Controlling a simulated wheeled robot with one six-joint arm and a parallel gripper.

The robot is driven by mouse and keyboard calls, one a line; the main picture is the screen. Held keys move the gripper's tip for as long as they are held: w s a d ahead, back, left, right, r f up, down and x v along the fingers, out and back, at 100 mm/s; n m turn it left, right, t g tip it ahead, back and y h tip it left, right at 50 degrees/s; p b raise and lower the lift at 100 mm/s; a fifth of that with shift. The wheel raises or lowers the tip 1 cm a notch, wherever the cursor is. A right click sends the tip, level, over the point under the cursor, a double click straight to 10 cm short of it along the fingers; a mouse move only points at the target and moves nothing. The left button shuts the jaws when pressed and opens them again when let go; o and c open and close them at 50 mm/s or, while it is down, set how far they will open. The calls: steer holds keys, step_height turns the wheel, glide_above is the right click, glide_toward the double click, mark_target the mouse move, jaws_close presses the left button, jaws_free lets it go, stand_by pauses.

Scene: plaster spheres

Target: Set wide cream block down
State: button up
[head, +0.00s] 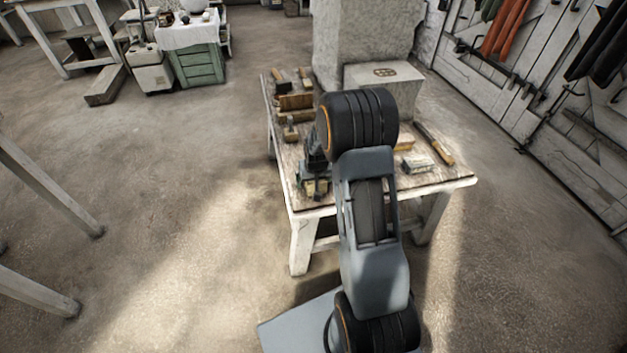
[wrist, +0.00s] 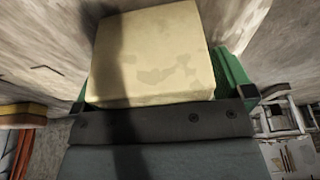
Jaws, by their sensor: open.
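The wide cream block (wrist: 155,45) fills the upper middle of the wrist view, with a shadow over its left part. My gripper (wrist: 157,88) is open around it, with a green finger on either side. The right finger shows more than the left; a slight gap shows at the right, and I cannot tell whether the left finger touches. In the head view my gripper (head: 315,183) is low over the left front of the worktable (head: 385,197), partly hidden by my arm. The block is too small and covered there to make out, and its underside is hidden.
Wooden tools and blocks (head: 295,102) lie along the table's left side. A long wooden-handled tool (head: 435,145) and small pieces (head: 417,163) lie at the right. A large pale stone block (head: 385,74) stands at the back. Open floor lies left of the table.

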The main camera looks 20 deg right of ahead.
steer(key=c, duration=1.5)
steer(key=shift+r, duration=0.1)
steer(key=shift+c, duration=0.3)
